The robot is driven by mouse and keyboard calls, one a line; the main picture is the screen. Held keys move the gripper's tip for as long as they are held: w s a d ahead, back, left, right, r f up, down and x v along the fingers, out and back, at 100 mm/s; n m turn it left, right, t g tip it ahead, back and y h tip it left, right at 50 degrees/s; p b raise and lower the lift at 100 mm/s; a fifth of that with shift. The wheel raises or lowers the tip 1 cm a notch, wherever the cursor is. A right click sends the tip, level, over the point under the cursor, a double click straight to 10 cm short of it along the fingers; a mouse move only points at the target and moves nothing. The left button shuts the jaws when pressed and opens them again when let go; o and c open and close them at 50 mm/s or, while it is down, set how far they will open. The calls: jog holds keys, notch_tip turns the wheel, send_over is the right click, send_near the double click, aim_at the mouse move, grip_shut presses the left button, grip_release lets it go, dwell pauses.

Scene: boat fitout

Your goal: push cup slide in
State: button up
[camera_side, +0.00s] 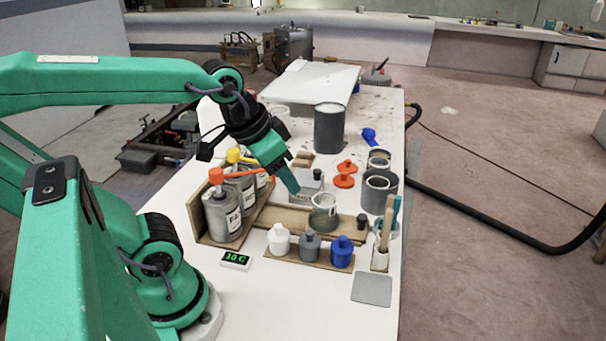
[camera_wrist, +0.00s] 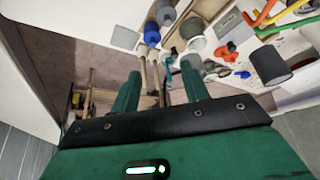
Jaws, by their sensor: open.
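A clear cup with grey-green contents (camera_side: 323,215) stands upright on a long wooden slide (camera_side: 283,217) in the side view. A small black knob (camera_side: 362,221) stands at the slide's right end. My gripper (camera_side: 293,187) points down and right, just left of the cup and above it. In the side view a gap shows between the finger and the cup. In the wrist view, my gripper (camera_wrist: 160,82) has its two green fingers apart, with nothing clearly held between them.
White, grey and blue bottles (camera_side: 310,245) stand in front of the slide. Pump bottles (camera_side: 224,212) are in a wooden rack at left. A small grey box (camera_side: 306,185) is behind the cup. Grey cans (camera_side: 379,192) and a brush holder (camera_side: 379,258) line the right edge.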

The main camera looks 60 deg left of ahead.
jog(key=w+a+f+m+g, duration=0.1)
jog(key=w+f+m+g, duration=0.15)
jog(key=w, duration=0.95)
jog(key=m+g, duration=0.2)
jog(key=g, duration=0.1)
send_over(362, 216)
jog(key=shift+t, duration=0.25)
notch_tip(362, 216, down, 12)
jog(key=shift+s+f, duration=0.1)
jog(key=shift+s, duration=0.05)
jog(key=shift+w+f, duration=0.2)
jog(key=shift+f, duration=0.15)
jog(key=shift+f, duration=0.1)
jog(key=shift+f, duration=3.8)
jog(key=shift+c, duration=0.3)
grip_shut()
